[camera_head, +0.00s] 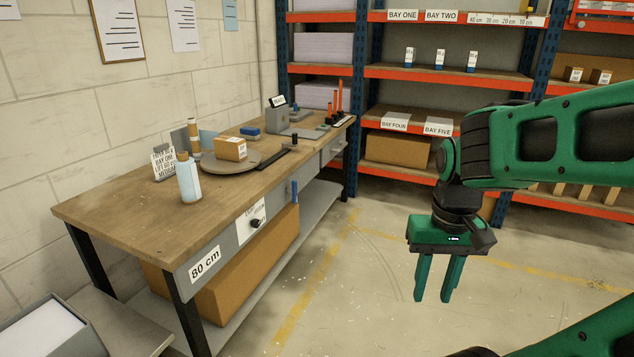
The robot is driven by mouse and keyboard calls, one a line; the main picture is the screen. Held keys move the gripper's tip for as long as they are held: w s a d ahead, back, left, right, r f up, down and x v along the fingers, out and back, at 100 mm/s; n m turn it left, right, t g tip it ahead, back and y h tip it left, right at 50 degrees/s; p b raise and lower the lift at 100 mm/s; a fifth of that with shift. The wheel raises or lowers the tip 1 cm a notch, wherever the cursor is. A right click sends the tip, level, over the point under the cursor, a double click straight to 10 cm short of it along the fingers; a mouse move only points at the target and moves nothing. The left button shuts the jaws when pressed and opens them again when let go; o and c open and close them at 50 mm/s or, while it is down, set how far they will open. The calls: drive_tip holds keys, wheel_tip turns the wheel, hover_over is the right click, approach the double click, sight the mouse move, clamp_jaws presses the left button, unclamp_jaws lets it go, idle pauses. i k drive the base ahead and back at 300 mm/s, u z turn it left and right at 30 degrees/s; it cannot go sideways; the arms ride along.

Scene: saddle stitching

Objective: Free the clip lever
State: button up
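I cannot tell for certain which part is the clip lever. A black bar with a small upright knob (277,158) lies on the wooden workbench (130,210), beside a round grey plate (215,164). A blue upright piece (294,191) sits at the bench's front edge, and a black knob (254,223) is on a white panel below the bench top. My gripper (437,299) hangs pointing down over the floor, right of the bench and apart from it. Its green fingers are parted, with nothing between them.
A cardboard box (230,149) rests on the round plate. A pale blue bottle (188,182) and a small sign (163,163) stand nearby. A grey device (278,120) is at the far end. Orange shelving (440,74) stands behind. Floor between bench and gripper is clear.

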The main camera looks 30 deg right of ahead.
sight(293, 192)
drive_tip(key=z, duration=0.2)
drive_tip(key=i, duration=1.6)
drive_tip(key=u, duration=0.25)
